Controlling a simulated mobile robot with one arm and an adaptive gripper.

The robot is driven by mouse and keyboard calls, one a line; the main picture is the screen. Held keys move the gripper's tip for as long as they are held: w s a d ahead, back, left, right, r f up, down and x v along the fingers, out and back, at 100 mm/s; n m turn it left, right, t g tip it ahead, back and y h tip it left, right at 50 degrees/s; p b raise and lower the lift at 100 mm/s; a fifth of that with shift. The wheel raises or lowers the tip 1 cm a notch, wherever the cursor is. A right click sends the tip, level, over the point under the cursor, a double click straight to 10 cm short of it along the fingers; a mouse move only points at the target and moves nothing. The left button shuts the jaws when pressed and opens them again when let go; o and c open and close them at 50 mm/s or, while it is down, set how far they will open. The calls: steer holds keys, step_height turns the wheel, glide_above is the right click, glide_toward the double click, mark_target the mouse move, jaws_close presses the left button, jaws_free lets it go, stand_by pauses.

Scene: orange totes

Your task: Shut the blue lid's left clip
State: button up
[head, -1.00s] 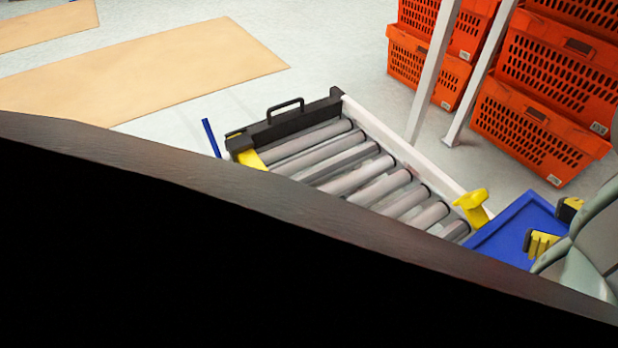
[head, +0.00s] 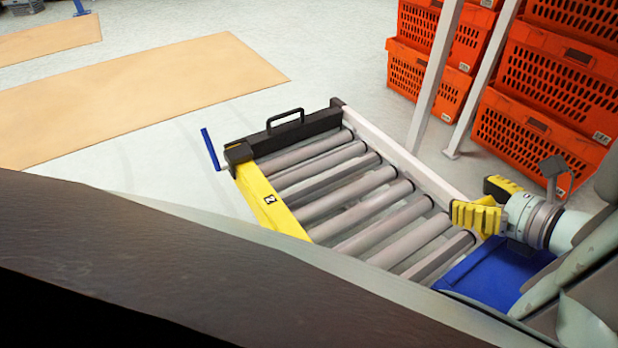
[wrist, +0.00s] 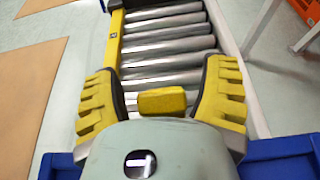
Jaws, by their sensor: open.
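The blue lid (head: 500,272) lies at the near right end of the roller conveyor, partly covered by my arm. Its blue edge also shows on both sides of my gripper in the wrist view (wrist: 285,162). A yellow block, which looks like the clip (wrist: 162,101), sits between my two yellow fingers, with a gap on each side. My gripper (head: 472,202) is open above the lid's conveyor-side edge and hides the clip in the head view. In the wrist view the fingers (wrist: 163,78) stand wide apart. I cannot tell whether either touches the clip.
The roller conveyor (head: 345,200) has bare rollers, a yellow side rail (head: 268,205) and a black end piece with a handle (head: 295,130). White posts (head: 437,75) and stacked orange totes (head: 535,125) stand at the right. Tan mats (head: 150,95) lie on open floor.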

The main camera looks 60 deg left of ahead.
steer(key=shift+o, duration=0.3)
steer(key=c, duration=1.3)
